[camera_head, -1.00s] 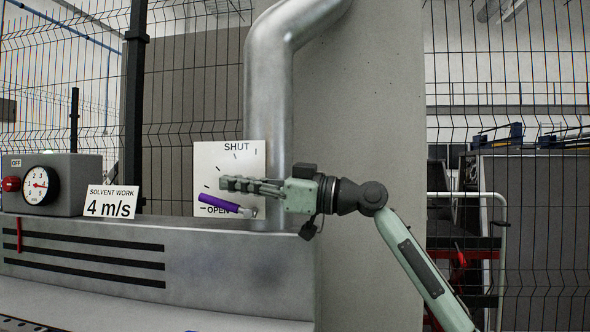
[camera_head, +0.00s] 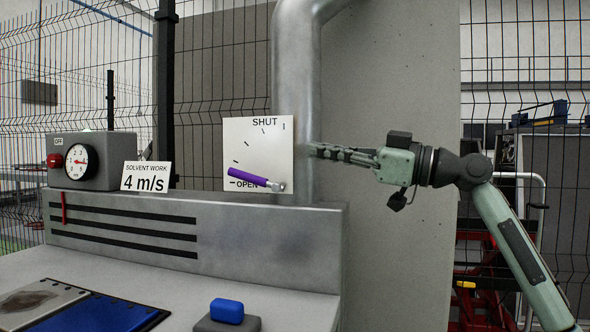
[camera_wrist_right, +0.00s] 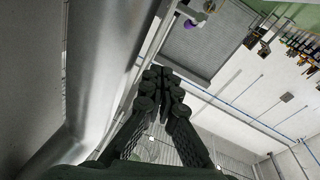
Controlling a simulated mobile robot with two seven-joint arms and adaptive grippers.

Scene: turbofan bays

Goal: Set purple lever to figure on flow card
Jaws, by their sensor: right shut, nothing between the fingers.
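The purple lever (camera_head: 250,177) sits on a white plate (camera_head: 258,141) marked SHUT at the top and OPEN at lower left. Its pivot is at the plate's lower right, and its handle points left and slightly up, just above the OPEN mark. The flow card (camera_head: 147,177) reads "SOLVENT WORK 4 m/s" and stands left of the plate. My right gripper (camera_head: 313,150) is shut and empty, right of the plate and apart from the lever, in front of the pipe. Its closed fingers also show in the right wrist view (camera_wrist_right: 163,85). My left gripper is not in view.
A grey box with a round gauge (camera_head: 80,162) and red knob (camera_head: 55,160) stands left of the card. A metal pipe (camera_head: 295,75) rises behind my fingers. A blue button (camera_head: 227,311) and a blue panel (camera_head: 95,315) are on the bench below. Wire fencing stands behind.

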